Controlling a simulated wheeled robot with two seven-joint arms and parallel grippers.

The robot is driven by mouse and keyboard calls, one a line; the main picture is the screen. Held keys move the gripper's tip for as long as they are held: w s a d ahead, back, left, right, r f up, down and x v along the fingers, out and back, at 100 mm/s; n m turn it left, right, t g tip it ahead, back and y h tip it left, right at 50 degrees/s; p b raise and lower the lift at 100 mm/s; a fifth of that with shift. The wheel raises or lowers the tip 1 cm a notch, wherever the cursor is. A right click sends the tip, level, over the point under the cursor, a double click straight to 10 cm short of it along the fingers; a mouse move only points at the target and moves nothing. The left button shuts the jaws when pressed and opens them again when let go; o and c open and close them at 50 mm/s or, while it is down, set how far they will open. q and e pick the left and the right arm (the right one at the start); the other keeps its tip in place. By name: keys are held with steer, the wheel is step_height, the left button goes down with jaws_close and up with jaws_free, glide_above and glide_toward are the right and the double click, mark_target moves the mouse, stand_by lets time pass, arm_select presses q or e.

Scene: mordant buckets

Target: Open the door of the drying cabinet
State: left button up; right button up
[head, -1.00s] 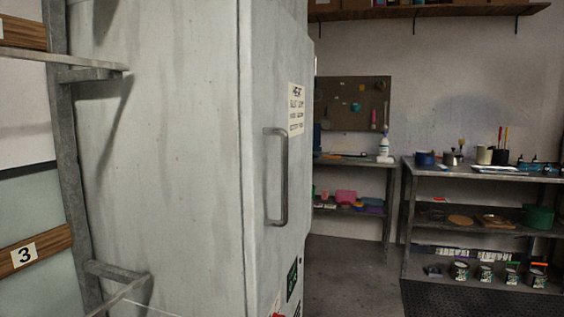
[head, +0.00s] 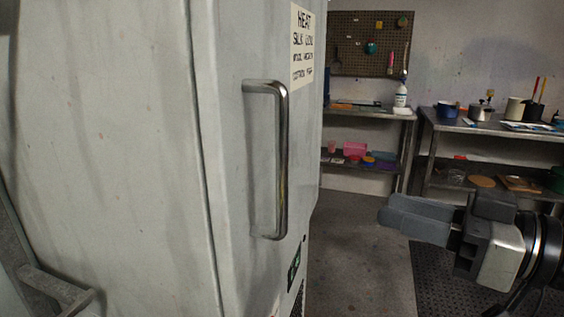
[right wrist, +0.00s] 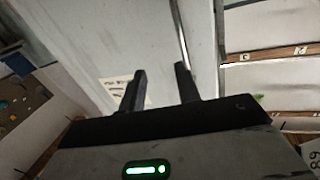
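The drying cabinet (head: 100,150) is a tall, pale grey, stained box filling the left of the head view. Its door (head: 232,200) looks shut. A vertical metal bar handle (head: 283,160) stands out from the door, below and left of a lettered heat sign (head: 302,50). My right gripper (head: 390,212) is to the right of the handle, apart from it, fingers pointing left toward the cabinet. In the right wrist view its fingers (right wrist: 161,80) are spread and empty. A thin grey bar beyond them, probably the handle (right wrist: 184,45), shows there. My left gripper is out of view.
Metal shelving (head: 470,125) with pots and tools stands at the back right, beside a bench (head: 365,112) under a pegboard (head: 350,60). A dark mat (head: 440,285) lies at the right. Floor (head: 355,250) right of the cabinet is clear. A metal rack (head: 40,280) is at lower left.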

step_height(320, 180, up, 4)
steer(key=s+a+n+g+y, duration=0.1)
steer(key=s+n+g, duration=0.1)
steer(key=s, duration=0.1)
steer(key=p+x, duration=0.2)
steer(key=x, duration=0.5)
steer(key=p+x, duration=0.2)
steer(key=x, duration=0.6)
steer(key=shift+w+a+r, duration=0.1)
steer(key=shift+w+a, duration=0.05)
steer(key=shift+w, duration=0.25)
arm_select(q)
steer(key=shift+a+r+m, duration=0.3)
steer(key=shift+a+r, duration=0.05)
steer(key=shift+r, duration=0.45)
arm_select(e)
jaws_close()
